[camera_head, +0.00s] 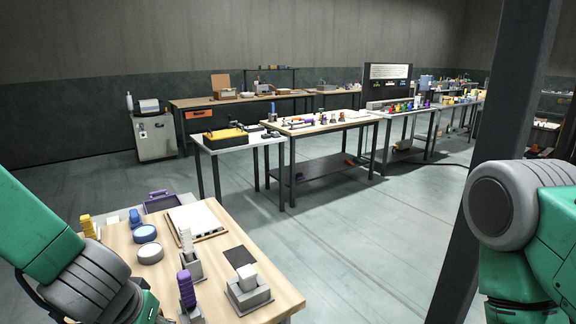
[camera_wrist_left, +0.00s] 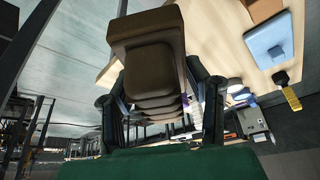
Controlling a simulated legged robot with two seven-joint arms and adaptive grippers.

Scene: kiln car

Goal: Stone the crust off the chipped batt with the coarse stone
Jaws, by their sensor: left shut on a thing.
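My left gripper (camera_wrist_left: 158,88) is shut on a dark brown block with a stepped, ribbed shape (camera_wrist_left: 147,32). I cannot tell for sure whether this is the coarse stone. In the head view my left arm comes in from the left and its gripper is hidden below the picture edge. A white square slab (camera_head: 196,219), which looks like the batt, lies flat on the near wooden table (camera_head: 215,296). Its chip and crust are too small to make out. My right gripper is outside both views; only the right arm shows.
A dark post (camera_head: 490,160) stands at right. Open floor lies beyond.

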